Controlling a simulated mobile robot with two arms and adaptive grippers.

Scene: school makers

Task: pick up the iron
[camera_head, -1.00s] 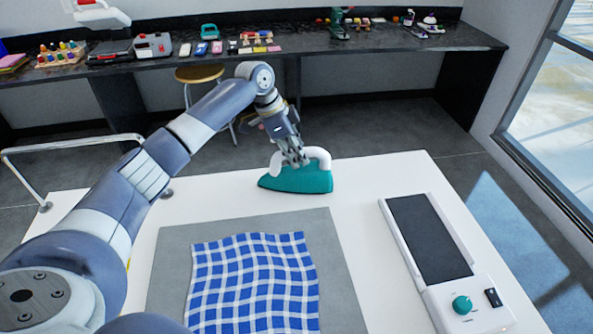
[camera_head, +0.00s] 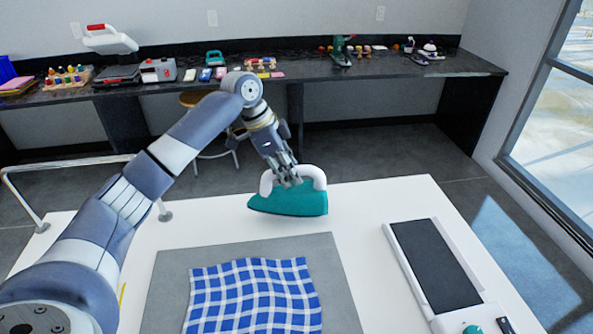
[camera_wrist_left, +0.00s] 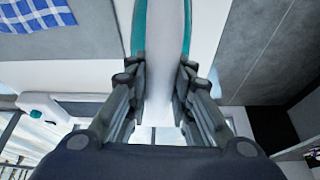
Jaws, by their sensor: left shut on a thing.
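The iron (camera_head: 290,203) has a teal body and a white handle. It is at the far side of the white table, beyond the grey mat, with its pointed end to the left. My left gripper (camera_head: 287,180) is shut on the iron's white handle from above. In the left wrist view the white handle (camera_wrist_left: 161,60) runs between the two fingers (camera_wrist_left: 160,90), with teal edges of the body on both sides. I cannot tell for sure whether the iron's base touches the table. My right gripper is not in view.
A blue-and-white checked cloth (camera_head: 254,298) lies on the grey mat (camera_head: 335,290) on the white table (camera_head: 375,215). A white device with a dark panel (camera_head: 434,265) lies at the right. A counter (camera_head: 380,70) with many small items runs along the back wall.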

